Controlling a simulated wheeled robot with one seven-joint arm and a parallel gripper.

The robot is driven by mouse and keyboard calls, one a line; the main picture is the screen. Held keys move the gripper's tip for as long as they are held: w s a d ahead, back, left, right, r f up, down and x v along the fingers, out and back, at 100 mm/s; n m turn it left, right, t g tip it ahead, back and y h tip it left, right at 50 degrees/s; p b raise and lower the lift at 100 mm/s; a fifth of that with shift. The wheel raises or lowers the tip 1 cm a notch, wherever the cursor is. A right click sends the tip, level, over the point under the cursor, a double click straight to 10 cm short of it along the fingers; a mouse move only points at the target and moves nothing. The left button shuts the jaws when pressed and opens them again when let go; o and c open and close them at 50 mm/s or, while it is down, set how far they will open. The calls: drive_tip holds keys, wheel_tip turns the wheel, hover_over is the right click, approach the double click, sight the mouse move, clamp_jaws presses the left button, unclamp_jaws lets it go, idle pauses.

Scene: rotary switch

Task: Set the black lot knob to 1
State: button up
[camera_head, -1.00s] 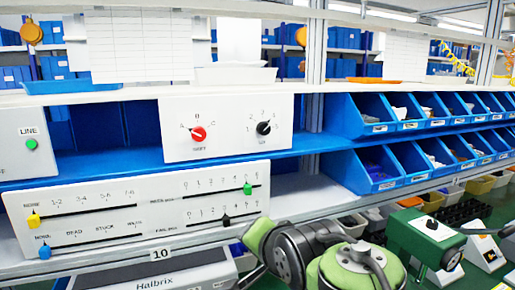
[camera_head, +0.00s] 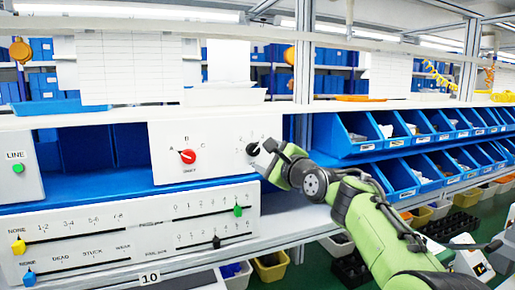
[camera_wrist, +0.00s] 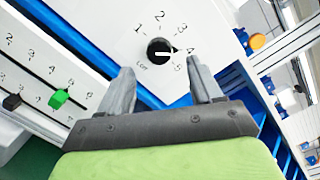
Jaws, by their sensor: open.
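The black lot knob (camera_head: 252,149) is on the right side of the white panel on the upper shelf. In the wrist view the knob (camera_wrist: 159,49) shows its white mark pointing right, close to the 4; numbers 1 to 5 run around it. My gripper (camera_wrist: 160,67) is open, with one finger on each side of the picture and the knob seen ahead, between and just beyond the tips. Nothing is held. In the head view my gripper (camera_head: 269,152) is just right of the knob and hides part of the panel; contact cannot be told.
A red knob (camera_head: 188,156) is left on the same panel (camera_head: 218,165). Below is a slider panel (camera_head: 130,222) with yellow, blue, green and black sliders. A box with a green button (camera_head: 18,168) stands at left. Blue bins (camera_head: 345,135) fill the right.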

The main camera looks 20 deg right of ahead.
sight(254, 150)
drive_tip(key=w, duration=0.1)
drive_tip(key=w+p, duration=0.1)
drive_tip(key=w, duration=0.3)
drive_tip(key=shift+w+a, duration=0.15)
drive_tip(key=shift+a, duration=0.15)
drive_tip(key=shift+c, duration=0.4)
drive_tip(key=c, duration=1)
